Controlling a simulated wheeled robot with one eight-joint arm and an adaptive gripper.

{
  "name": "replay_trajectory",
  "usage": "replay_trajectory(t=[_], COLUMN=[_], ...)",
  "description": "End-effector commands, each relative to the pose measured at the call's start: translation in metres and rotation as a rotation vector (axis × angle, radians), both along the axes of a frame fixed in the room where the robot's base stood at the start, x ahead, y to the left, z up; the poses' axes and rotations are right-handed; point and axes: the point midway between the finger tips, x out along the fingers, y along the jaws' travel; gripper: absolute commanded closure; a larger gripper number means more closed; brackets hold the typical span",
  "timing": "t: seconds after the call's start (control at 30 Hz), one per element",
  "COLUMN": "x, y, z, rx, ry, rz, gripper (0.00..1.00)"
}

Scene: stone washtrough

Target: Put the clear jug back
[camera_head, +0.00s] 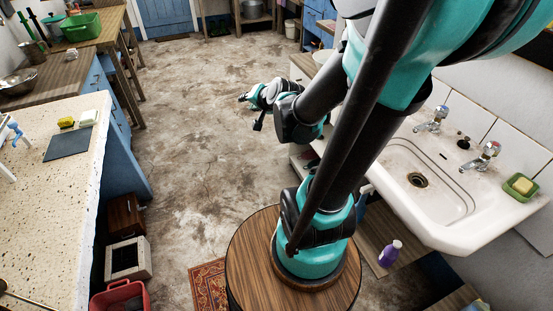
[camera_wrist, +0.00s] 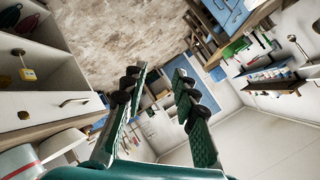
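I cannot make out a clear jug in either view. My gripper (camera_wrist: 157,80) shows in the wrist view with its two green-padded fingers apart and nothing between them. In the head view my gripper (camera_head: 246,98) is small, extended out over the floor to the left of the cabinet side. My arm covers part of the counter beside the sink, so things there may be hidden.
A white sink (camera_head: 425,185) with two taps and a green soap dish (camera_head: 519,187) is at right. A purple bottle (camera_head: 390,253) stands below it. A speckled stone counter (camera_head: 60,190) is at left. The middle floor (camera_head: 190,130) is clear.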

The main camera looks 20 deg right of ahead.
Motion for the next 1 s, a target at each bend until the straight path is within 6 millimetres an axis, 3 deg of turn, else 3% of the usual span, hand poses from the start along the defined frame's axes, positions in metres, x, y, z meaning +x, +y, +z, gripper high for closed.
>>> replay_trajectory(t=[0.03, 0.13, 0.2, 0.33, 0.5, 1.0], x=[-0.030, -0.085, -0.118, -0.157, -0.171, -0.170], y=[0.003, -0.006, -0.017, -0.035, -0.042, -0.042], z=[-0.025, -0.067, -0.087, -0.107, -0.112, -0.112], rx=[-0.124, -0.356, -0.475, -0.609, -0.656, -0.653], ry=[0.080, 0.241, 0.337, 0.456, 0.502, 0.500], rz=[0.087, 0.246, 0.330, 0.424, 0.456, 0.455], gripper=[0.72, 0.72, 0.72, 0.72, 0.72, 0.72])
